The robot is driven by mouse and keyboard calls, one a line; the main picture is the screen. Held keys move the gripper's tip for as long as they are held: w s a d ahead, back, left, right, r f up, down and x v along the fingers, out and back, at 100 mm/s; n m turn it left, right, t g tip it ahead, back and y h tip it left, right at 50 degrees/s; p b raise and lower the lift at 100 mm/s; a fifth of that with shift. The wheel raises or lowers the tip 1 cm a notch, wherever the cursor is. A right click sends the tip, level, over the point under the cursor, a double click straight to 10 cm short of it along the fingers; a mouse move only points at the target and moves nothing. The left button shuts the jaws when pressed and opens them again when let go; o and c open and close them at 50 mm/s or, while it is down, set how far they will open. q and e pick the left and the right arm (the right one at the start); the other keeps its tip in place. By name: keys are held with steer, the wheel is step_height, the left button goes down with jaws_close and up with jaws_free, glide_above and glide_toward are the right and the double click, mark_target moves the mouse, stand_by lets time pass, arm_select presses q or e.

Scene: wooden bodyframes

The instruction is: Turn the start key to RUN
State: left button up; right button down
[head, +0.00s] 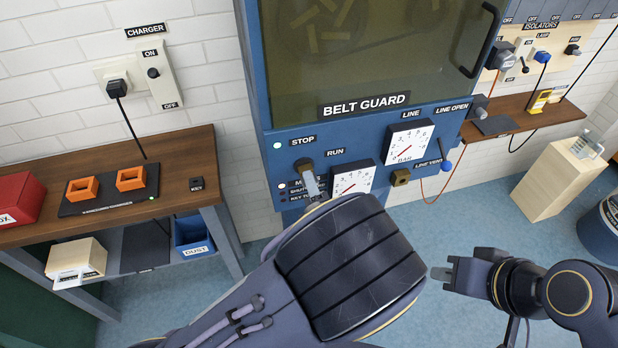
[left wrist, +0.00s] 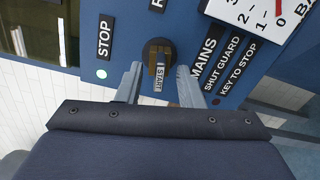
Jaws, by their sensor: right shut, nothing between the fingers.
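The start key (head: 304,164), a dark knob with a START tag, sits on the blue machine panel (head: 375,140) under the STOP label (head: 303,140), with the RUN label (head: 335,152) to its upper right. It also shows in the left wrist view (left wrist: 159,52). My left gripper (left wrist: 158,84) is open, with one finger on each side of the key's near end; I cannot tell whether they touch it. In the head view my left wrist hides part of the lower panel. My right gripper (head: 444,274) is shut and empty, away from the panel at lower right.
Two gauges (head: 353,179) (head: 409,141) and a brass fitting (head: 400,177) are close right of the key. A green light (left wrist: 102,73) glows by STOP. A wooden bench (head: 180,150) stands left, and a pale cabinet (head: 553,182) right.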

arm_select(q)
steer(key=b+v, duration=0.2)
steer(key=v, duration=0.6)
steer(key=s+a+f+n+g+b, duration=0.1)
steer(key=s+a+f+n+g, duration=0.15)
steer(key=a+n+g, duration=0.7)
steer(key=s+a+f+n+g, duration=0.1)
steer(key=s+a+n+g, duration=0.4)
steer(key=a+n, duration=0.8)
steer(key=s+r+n+t+h, duration=0.1)
steer(key=s+r+n+h, duration=0.2)
steer(key=n, duration=1)
steer(key=s+r+n+t+h+b, duration=0.1)
steer(key=n+h, duration=0.5)
steer(key=n, duration=0.8)
steer(key=shift+s+d+r+t, duration=0.3)
steer(key=shift+s+r+t, duration=0.15)
steer(key=shift+s+r, duration=0.6)
